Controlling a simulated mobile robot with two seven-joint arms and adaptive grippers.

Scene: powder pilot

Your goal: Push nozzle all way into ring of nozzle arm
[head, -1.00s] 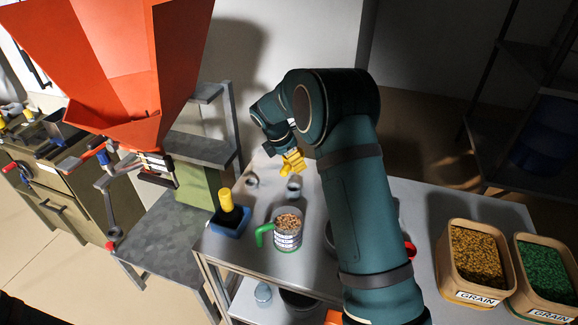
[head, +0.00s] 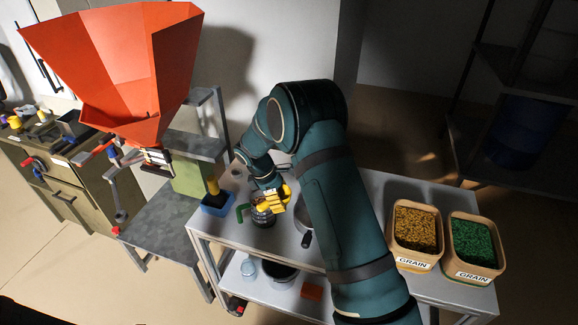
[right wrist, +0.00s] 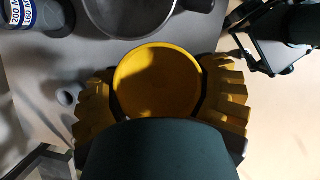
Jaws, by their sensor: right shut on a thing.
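My right gripper (head: 274,202) is over the table, in front of the jug in the head view. In the right wrist view its yellow fingers (right wrist: 160,100) are shut on either side of a round yellow thing (right wrist: 157,75), seen end-on. I cannot tell if this is the nozzle; its far end is hidden. The jointed grey nozzle arm (head: 112,180) hangs under the orange hopper (head: 125,75) at the left. A small dark ring (head: 121,216) shows at its lower end, apart from my gripper. My left gripper is not in view.
The jug with green handle (head: 243,213) and a blue block (head: 217,205) with a yellow-handled tool are near the table's left edge. A pot (right wrist: 125,20) is close to my gripper. Grain bins (head: 416,238) (head: 474,244) stand at the right. A lower grey bench (head: 165,225) lies below the hopper.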

